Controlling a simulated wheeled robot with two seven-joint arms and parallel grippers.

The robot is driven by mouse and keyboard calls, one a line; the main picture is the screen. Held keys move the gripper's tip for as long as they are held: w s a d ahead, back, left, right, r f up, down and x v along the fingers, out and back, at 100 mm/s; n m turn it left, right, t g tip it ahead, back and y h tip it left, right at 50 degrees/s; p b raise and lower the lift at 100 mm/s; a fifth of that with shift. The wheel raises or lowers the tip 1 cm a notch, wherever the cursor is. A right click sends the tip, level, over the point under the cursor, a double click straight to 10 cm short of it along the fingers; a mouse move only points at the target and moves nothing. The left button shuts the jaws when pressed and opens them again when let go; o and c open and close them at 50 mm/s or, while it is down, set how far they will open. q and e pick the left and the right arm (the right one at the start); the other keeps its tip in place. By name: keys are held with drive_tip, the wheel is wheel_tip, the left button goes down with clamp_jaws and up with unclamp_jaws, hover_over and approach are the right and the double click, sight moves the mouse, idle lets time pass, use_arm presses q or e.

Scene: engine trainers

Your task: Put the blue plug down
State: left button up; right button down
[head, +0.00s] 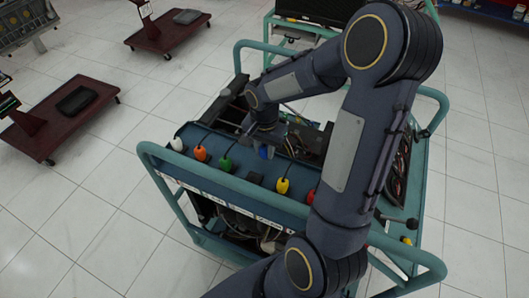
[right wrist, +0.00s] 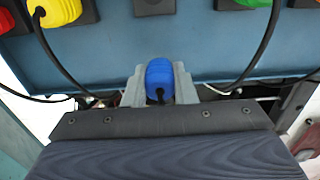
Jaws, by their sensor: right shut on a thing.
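The blue plug (right wrist: 159,80) is between the two grey fingers of my right gripper (right wrist: 160,84) in the right wrist view, with its black cord end toward the camera. The gripper is shut on it. In the head view the blue plug (head: 266,152) shows only in part under my right gripper (head: 263,147), above the blue panel of the engine trainer (head: 235,188). A bare black socket (head: 254,178) sits on the panel between the green and yellow plugs. It also shows ahead of the plug in the right wrist view (right wrist: 155,7). My left gripper is out of view.
White (head: 177,145), orange (head: 200,153), green (head: 226,165), yellow (head: 282,186) and red (head: 312,196) plugs stand along the panel, with black cords trailing behind. A green tube rail (head: 205,174) runs round the trainer. Dark red carts (head: 165,35) stand on the tiled floor.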

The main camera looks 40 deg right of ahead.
sight(264, 155)
drive_tip(key=shift+f, duration=1.25)
drive_tip(key=shift+f, duration=0.25)
drive_tip(key=c, duration=1.2)
unclamp_jaws()
drive_tip(key=shift+r, duration=0.1)
